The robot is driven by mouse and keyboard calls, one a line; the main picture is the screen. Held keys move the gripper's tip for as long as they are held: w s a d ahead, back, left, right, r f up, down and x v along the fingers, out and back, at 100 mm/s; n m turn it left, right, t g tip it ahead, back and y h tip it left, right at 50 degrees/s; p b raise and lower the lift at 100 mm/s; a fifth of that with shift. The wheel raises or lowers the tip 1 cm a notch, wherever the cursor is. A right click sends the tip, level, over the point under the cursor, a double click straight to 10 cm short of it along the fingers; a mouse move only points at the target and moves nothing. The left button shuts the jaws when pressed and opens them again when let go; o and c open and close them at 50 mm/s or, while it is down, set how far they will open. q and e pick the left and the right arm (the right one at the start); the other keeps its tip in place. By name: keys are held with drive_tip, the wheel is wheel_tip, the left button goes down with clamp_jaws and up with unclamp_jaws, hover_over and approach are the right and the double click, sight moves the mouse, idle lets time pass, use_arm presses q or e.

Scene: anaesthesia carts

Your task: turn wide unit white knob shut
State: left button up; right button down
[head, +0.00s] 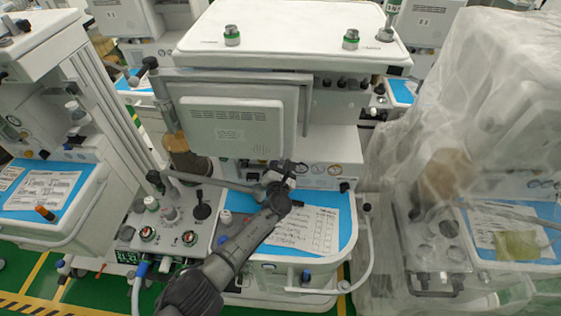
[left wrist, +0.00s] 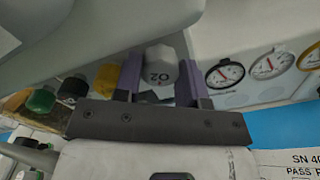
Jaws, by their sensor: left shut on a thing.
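The wide unit (head: 335,140) is the central white cart in the head view. My left gripper (head: 280,168) reaches up to its front, left of a row of gauges. In the left wrist view the white knob (left wrist: 160,66), marked O2, sits between the two purple fingers of my left gripper (left wrist: 158,78), which is shut on it. In the head view the gripper and arm hide the knob. My right gripper is in neither view.
Round gauges (left wrist: 225,72) sit just right of the knob. A yellow knob (left wrist: 107,78), a black knob (left wrist: 73,88) and a green knob (left wrist: 41,99) line up left of it. A grey monitor (head: 232,125) hangs close above my arm. A plastic-covered cart (head: 480,130) stands right.

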use_arm(q)
drive_tip(key=shift+m, duration=0.9)
drive_tip(key=shift+p, duration=0.3)
drive_tip(key=o, duration=0.9)
